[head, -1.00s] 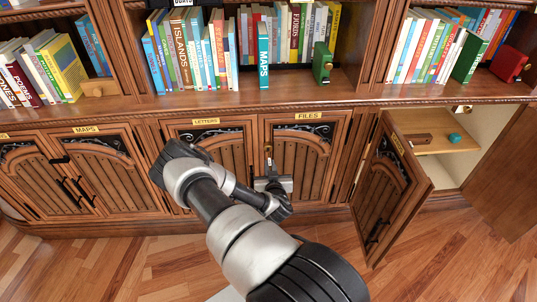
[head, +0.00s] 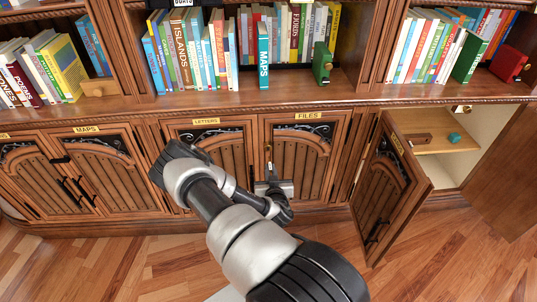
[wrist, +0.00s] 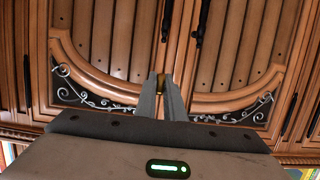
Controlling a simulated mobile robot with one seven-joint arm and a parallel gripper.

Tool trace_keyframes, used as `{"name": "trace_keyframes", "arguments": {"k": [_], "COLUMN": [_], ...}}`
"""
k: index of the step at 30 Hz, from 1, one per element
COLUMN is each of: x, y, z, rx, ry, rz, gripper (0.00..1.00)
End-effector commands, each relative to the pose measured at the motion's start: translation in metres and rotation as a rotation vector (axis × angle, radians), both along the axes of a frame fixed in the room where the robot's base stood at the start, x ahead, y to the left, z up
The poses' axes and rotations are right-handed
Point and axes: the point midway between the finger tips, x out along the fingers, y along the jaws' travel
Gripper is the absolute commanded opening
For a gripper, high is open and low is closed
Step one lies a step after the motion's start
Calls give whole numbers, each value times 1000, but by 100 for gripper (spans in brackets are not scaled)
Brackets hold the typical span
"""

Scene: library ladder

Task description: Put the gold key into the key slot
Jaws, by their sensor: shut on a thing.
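My gripper (head: 271,172) is in front of the cabinet, close to the seam between the LETTERS door and the FILES door (head: 308,165). In the wrist view, the two grey fingers (wrist: 161,88) are shut on a small gold piece, the gold key (wrist: 160,78), at their tips. Most of the key is hidden between the fingers. In the head view, a small gold spot (head: 268,149) shows on the door edge just above the fingertips; I cannot tell whether it is the slot plate or part of the key. The slot opening itself cannot be made out.
The door at right (head: 390,195) stands open, showing a shelf (head: 432,146) with a brown block (head: 417,138) and a teal block (head: 454,137). The MAPS doors (head: 85,175) at left are shut. Book shelves run above, with a protruding ledge (head: 300,102).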

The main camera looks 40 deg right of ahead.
Motion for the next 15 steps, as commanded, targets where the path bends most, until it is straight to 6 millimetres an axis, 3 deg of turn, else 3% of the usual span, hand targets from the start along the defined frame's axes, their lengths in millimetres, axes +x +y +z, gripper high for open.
{"name": "trace_keyframes", "arguments": {"k": [15], "x": [-45], "y": [27], "z": [-6], "rx": [1], "ry": [2], "rz": [-1], "gripper": [0]}}
